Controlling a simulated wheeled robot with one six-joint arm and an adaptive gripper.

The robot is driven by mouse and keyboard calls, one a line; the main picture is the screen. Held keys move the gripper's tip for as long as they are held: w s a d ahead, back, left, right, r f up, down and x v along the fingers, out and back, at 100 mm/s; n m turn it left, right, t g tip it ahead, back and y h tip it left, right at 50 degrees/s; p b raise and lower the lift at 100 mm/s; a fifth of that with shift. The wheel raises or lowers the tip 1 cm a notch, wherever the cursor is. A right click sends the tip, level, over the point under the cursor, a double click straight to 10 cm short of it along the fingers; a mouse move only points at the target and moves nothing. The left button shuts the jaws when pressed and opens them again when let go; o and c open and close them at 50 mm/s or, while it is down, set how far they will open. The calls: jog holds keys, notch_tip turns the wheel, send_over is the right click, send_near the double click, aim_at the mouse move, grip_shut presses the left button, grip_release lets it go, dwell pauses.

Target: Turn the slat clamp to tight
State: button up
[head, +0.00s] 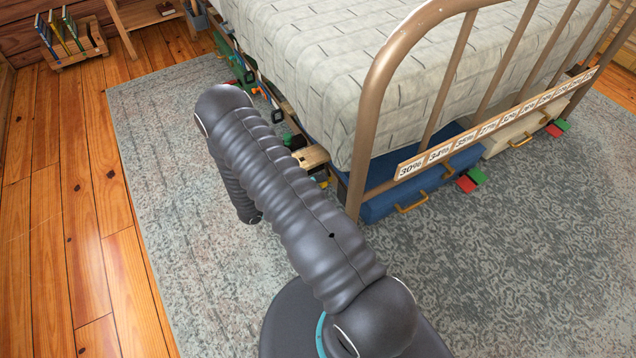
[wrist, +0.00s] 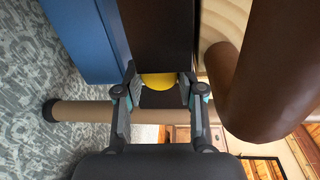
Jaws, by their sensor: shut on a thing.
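In the wrist view my gripper (wrist: 160,92) has its two dark fingers on either side of a round yellow part (wrist: 159,80), closed on it. The yellow part sits against a dark brown bed rail (wrist: 156,30) and looks like the clamp's knob; its lower part and the clamp body are hidden. I cannot tell its turn setting. In the head view my arm hides the gripper and the held part. A wooden slat end (head: 311,157) shows at the bed's near corner, just right of my arm.
The brown metal bed frame (head: 375,85) with a percentage strip (head: 500,119) stands close to my arm. Blue (head: 375,205) and cream (head: 500,135) drawers sit under it, with red and green blocks beside them. A bed leg (wrist: 95,112) is close to the fingers. The rug is clear at right.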

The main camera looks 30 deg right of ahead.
jog(key=shift+n, duration=0.3)
jog(key=o, duration=0.9)
jog(key=shift+c, duration=0.2)
jog(key=a+r, duration=0.1)
jog(key=a, duration=1.1)
jog(key=shift+s, duration=0.2)
jog(key=shift+r, duration=0.1)
